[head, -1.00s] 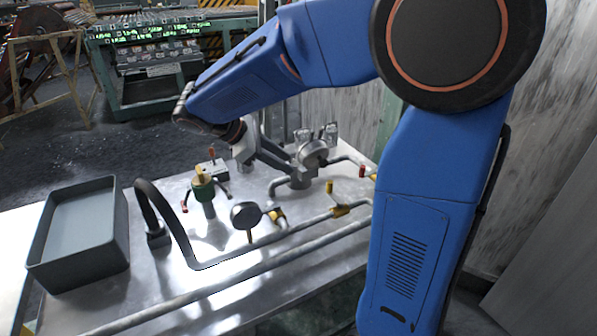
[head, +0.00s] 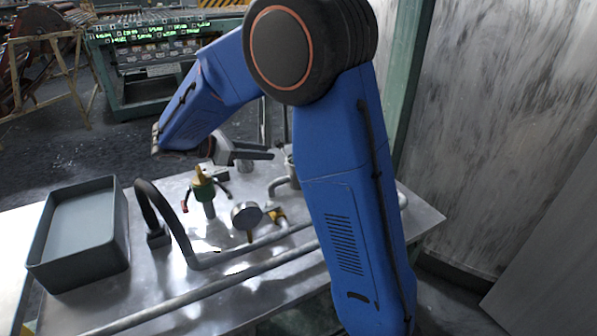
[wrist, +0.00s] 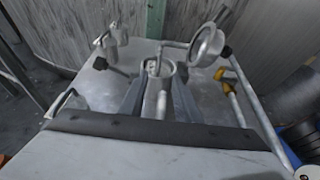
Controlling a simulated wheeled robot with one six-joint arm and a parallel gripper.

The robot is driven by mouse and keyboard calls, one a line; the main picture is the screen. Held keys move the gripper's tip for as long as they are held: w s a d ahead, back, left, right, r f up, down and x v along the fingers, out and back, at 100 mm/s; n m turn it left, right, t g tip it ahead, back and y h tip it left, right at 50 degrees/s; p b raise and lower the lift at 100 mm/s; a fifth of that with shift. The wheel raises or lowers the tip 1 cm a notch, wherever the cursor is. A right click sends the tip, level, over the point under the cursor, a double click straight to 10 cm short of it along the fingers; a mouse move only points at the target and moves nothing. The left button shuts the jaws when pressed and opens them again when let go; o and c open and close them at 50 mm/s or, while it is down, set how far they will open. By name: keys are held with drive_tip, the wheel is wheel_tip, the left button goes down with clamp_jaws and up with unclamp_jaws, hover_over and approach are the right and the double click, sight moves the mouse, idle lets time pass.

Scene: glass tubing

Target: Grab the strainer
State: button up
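No part is clearly marked as the strainer. A grey metal cylinder with an open top (wrist: 154,69), possibly the strainer, shows in the wrist view beyond and between the fingers of my gripper (wrist: 158,98). The fingers are apart, one on each side of a pale shaft in the middle, with no contact to be seen. In the head view my gripper (head: 256,155) points right over the metal table, its tips close to an upright grey fitting (head: 289,168). My arm hides much of the fittings there.
A grey tray (head: 78,235) is at left. Long pipes (head: 235,285) run along the front. A ring-shaped fitting (wrist: 208,45) rises at right in the wrist view.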

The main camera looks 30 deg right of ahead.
sight(294, 156)
drive_tip(key=x, duration=1.2)
drive_tip(key=shift+a+f, duration=0.1)
drive_tip(key=shift+f, duration=0.05)
clamp_jaws()
